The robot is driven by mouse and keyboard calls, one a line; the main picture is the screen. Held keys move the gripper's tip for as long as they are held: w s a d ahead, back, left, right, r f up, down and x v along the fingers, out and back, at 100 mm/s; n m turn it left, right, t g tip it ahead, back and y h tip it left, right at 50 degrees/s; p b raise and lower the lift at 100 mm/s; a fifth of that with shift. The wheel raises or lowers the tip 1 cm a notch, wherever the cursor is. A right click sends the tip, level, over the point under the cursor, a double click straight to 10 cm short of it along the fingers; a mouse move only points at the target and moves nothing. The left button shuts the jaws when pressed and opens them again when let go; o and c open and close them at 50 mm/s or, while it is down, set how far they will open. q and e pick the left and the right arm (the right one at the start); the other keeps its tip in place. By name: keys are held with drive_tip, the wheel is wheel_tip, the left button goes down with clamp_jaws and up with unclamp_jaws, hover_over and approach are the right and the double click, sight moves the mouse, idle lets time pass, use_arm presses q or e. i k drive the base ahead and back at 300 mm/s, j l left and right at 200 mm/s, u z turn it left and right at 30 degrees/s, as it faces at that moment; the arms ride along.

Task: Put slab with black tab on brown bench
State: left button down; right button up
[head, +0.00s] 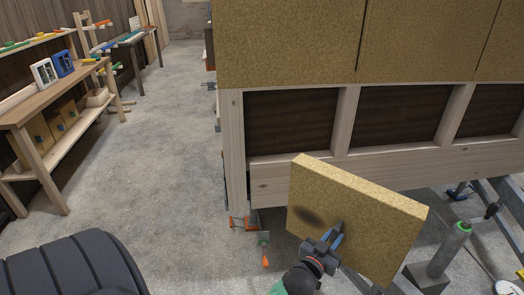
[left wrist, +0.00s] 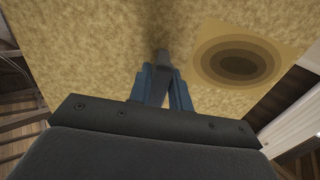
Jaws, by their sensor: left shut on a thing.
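My left gripper (head: 331,238) is shut on a tan, speckled slab (head: 360,205) and holds it tilted in front of the trailer hut's wall frame. A dark oval mark shows on the slab's near face, left of the fingers. In the left wrist view the slab (left wrist: 90,50) fills the top, and my blue fingers (left wrist: 162,75) close around a small dark tab (left wrist: 161,57) on its face. The brown bench (head: 28,108) stands at the far left in the head view, away from the slab. My right gripper is not in view.
White and blue framed items (head: 53,69) stand on the bench, with brown boxes (head: 65,113) on its lower shelf. The hut frame (head: 300,165) stands behind the slab. A green-topped post (head: 448,250) is at right. Grey floor (head: 165,150) is clear between bench and hut.

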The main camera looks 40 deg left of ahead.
sight(19, 109)
drive_tip(key=u, duration=1.3)
drive_tip(key=i+j+u, duration=0.2)
drive_tip(key=u, duration=0.15)
drive_tip(key=i+u, duration=0.35)
drive_tip(key=i+j+u, duration=0.1)
drive_tip(key=i+u, duration=0.4)
drive_tip(key=i, duration=1.6)
drive_tip(key=i+z, duration=0.2)
drive_tip(key=i, duration=0.35)
drive_tip(key=i+z, duration=0.2)
drive_tip(key=i, duration=0.35)
drive_tip(key=i+j+z, duration=0.15)
drive_tip(key=i, duration=0.4)
drive_tip(key=i+l+z, duration=0.1)
drive_tip(key=i+z, duration=0.2)
drive_tip(key=i, duration=0.45)
drive_tip(key=i+j+z, duration=0.1)
drive_tip(key=i+z, duration=0.25)
drive_tip(key=i, duration=0.4)
drive_tip(key=i+u, duration=0.2)
drive_tip(key=u, duration=1.55)
drive_tip(key=i+j, duration=0.1)
drive_tip(key=j, duration=0.15)
